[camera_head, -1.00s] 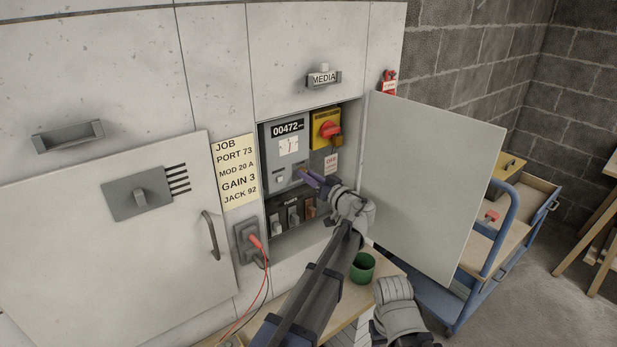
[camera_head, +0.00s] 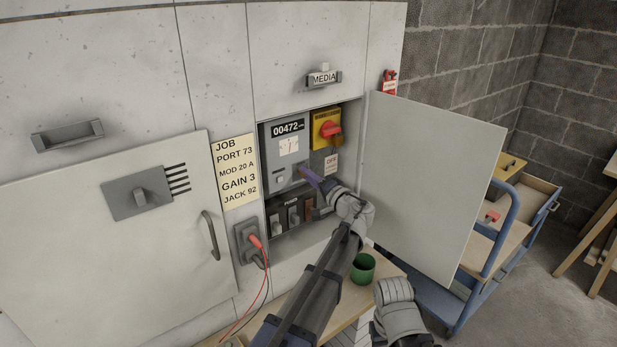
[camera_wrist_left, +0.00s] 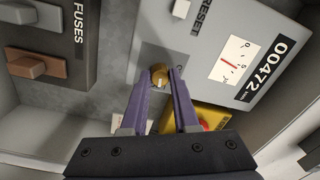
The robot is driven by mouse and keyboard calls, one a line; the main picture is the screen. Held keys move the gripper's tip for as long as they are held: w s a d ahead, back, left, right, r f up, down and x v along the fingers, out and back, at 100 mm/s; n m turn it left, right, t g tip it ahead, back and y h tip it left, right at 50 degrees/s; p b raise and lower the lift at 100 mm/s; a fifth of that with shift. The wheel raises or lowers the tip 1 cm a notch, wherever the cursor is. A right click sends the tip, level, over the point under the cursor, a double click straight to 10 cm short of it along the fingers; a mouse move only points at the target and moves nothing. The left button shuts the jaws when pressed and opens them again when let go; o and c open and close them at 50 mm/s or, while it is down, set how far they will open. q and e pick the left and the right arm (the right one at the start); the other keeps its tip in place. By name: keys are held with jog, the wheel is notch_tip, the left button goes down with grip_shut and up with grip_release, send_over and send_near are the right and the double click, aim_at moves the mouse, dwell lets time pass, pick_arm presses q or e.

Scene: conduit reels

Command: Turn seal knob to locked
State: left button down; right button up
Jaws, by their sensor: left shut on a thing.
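The seal knob (camera_wrist_left: 159,77) is a small brass knob on the lower part of the grey meter box (camera_wrist_left: 190,60). In the left wrist view it sits between the purple fingers of my left gripper (camera_wrist_left: 161,79), which are shut on it from both sides. In the head view my left gripper (camera_head: 306,172) reaches the lower right of the meter box (camera_head: 272,155) and hides the knob. The knob's pointer and any locked mark cannot be read. My right gripper does not show.
The open cabinet door (camera_head: 430,180) stands right of the recess. A yellow switch plate with a red handle (camera_head: 330,130) is above my gripper, and fuses (camera_head: 293,214) are below. A green cup (camera_head: 362,268) stands on a wooden surface. A blue cart (camera_head: 480,270) is at right.

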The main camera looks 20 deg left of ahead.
pick_arm(q)
jog(key=shift+m, duration=0.8)
jog(key=c, duration=0.7)
grip_release()
jog(key=shift+v, duration=3.95)
